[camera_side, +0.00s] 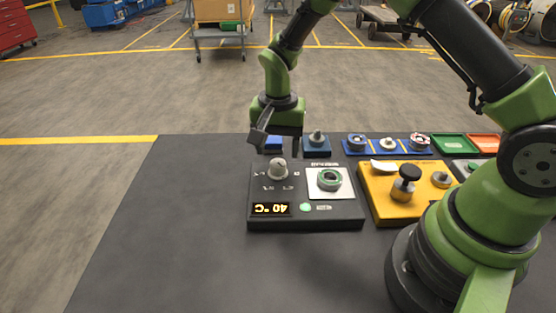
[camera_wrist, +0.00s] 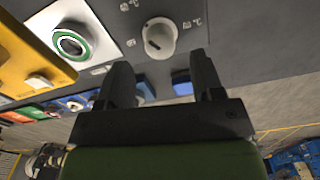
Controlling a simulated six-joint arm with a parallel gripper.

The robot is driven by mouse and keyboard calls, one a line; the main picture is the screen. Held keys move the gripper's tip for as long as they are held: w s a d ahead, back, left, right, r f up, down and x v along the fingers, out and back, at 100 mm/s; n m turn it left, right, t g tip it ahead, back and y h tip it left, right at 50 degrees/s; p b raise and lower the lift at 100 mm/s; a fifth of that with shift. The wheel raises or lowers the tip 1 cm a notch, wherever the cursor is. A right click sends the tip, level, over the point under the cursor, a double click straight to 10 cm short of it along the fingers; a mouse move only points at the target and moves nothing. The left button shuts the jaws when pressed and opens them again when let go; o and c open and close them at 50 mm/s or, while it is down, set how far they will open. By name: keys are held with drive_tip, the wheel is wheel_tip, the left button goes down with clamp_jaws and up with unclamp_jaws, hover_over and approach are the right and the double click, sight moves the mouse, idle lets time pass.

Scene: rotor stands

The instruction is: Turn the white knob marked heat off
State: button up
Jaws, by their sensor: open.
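The white knob (camera_side: 278,169) stands on the left part of a dark grey panel (camera_side: 335,217) in the side view. My gripper (camera_side: 278,143) is above and behind the knob in the side view. In the wrist view my gripper's two fingers (camera_wrist: 156,75) are apart, with nothing between them, and the knob lies just beyond their tips, apart from them.
A white plate with a green ring (camera_side: 330,181) is right of the knob. A yellow panel (camera_side: 376,208) with a black-topped knob (camera_side: 407,179) stands further right. Blue blocks and trays (camera_side: 355,152) line the back. The dark table is clear at left.

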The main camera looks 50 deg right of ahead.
sight(278, 162)
drive_tip(key=shift+f, duration=2.15)
drive_tip(key=c, duration=0.9)
drive_tip(key=shift+n, duration=0.4)
drive_tip(key=n, duration=0.5)
drive_tip(key=shift+n, duration=0.3)
drive_tip(key=n, duration=0.5)
drive_tip(key=shift+n, duration=0.3)
drive_tip(key=o, duration=0.9)
